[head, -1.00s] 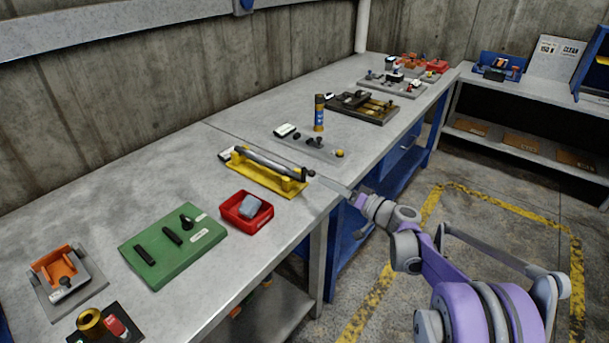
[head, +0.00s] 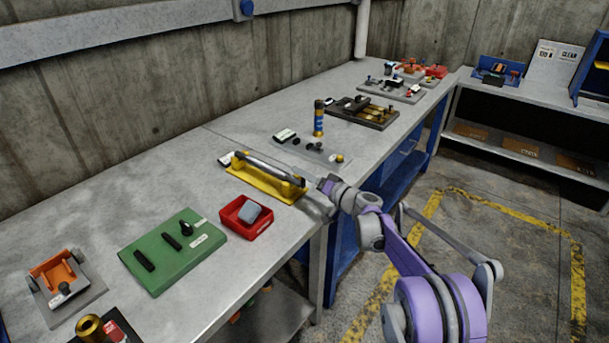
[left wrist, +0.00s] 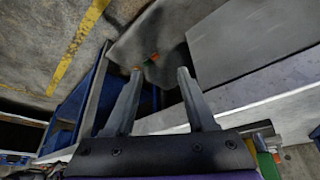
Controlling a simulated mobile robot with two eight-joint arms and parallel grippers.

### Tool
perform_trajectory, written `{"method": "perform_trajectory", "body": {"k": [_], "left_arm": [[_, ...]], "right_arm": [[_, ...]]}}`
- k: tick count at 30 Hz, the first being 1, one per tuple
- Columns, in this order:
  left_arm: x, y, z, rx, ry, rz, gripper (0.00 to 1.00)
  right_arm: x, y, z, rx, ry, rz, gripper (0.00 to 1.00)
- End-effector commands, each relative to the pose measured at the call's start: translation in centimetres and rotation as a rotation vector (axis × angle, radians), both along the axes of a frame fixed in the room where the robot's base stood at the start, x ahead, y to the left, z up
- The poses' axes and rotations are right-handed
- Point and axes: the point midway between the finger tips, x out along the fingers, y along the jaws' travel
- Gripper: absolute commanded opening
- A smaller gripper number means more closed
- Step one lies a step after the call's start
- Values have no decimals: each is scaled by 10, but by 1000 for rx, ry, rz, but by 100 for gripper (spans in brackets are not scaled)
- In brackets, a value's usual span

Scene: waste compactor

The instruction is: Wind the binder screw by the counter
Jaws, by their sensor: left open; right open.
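A yellow fixture (head: 262,182) carrying a long grey bar (head: 265,168) lies near the bench's front edge in the head view. A small white-faced block (head: 226,159) is at its left end. I cannot tell for sure whether this is the binder screw and counter. My right gripper (head: 297,173) reaches in from the right at the fixture's right end; its fingers are thin and blurred there, and contact cannot be told. The bar's right end is partly hidden. My left gripper (left wrist: 157,98) is open and empty in the left wrist view, absent from the head view.
A grey plate (head: 322,155) with dark knobs and a blue-and-gold cylinder (head: 319,120) stand just behind. A red tray (head: 236,226) with a grey-blue block (head: 249,212) and a green board (head: 160,270) lie in front. Bare bench lies along the wall.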

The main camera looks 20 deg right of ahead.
Motion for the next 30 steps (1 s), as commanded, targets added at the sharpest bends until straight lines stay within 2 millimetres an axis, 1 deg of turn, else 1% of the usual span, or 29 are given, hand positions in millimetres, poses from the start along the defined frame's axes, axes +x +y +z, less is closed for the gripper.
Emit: {"method": "perform_trajectory", "body": {"k": [3,4,8,9,11,12,13,23,30], "left_arm": [[0,0,0,0,0,0,56],[0,0,0,0,0,0,56],[0,0,0,0,0,0,56],[0,0,0,0,0,0,56],[0,0,0,0,0,0,56],[0,0,0,0,0,0,56],[0,0,0,0,0,0,56],[0,0,0,0,0,0,56],[0,0,3,0,-1,0,56]], "right_arm": [[0,0,0,0,0,0,56],[0,0,0,0,0,0,53],[0,0,0,0,0,0,29],[0,0,0,0,0,0,22],[0,0,0,0,0,0,11],[0,0,0,0,-1,1,4],[0,0,0,0,-1,1,0],[0,0,0,14,11,1,0],[2,-4,0,95,73,1,0]]}}
